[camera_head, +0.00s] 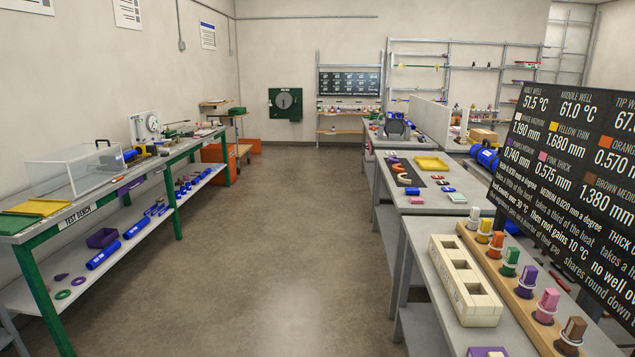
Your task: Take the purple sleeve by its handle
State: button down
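A purple piece (527,279) with a blocky purple top and a paler ring at its base stands upright in a wooden rack (497,268) on the right bench. It is between a green piece (510,262) and a pink piece (546,304); I take its top to be the handle of the purple sleeve. Its lower end is hidden in the rack. My gripper is not in view.
A cream block (458,264) with square wells lies left of the rack. A black board (575,170) with lettering stands behind the rack on the right. A green-framed test bench (90,205) lines the left. The floor aisle (270,250) between the benches is clear.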

aim_at(527, 284)
jog(key=z, duration=1.35)
jog(key=i+j+z, duration=0.1)
jog(key=j, duration=0.45)
jog(key=i+j+z, duration=0.1)
jog(key=j, duration=0.4)
jog(key=i+j, duration=0.1)
jog(key=j, duration=0.45)
jog(key=i+j+z, duration=0.15)
jog(key=j, duration=0.4)
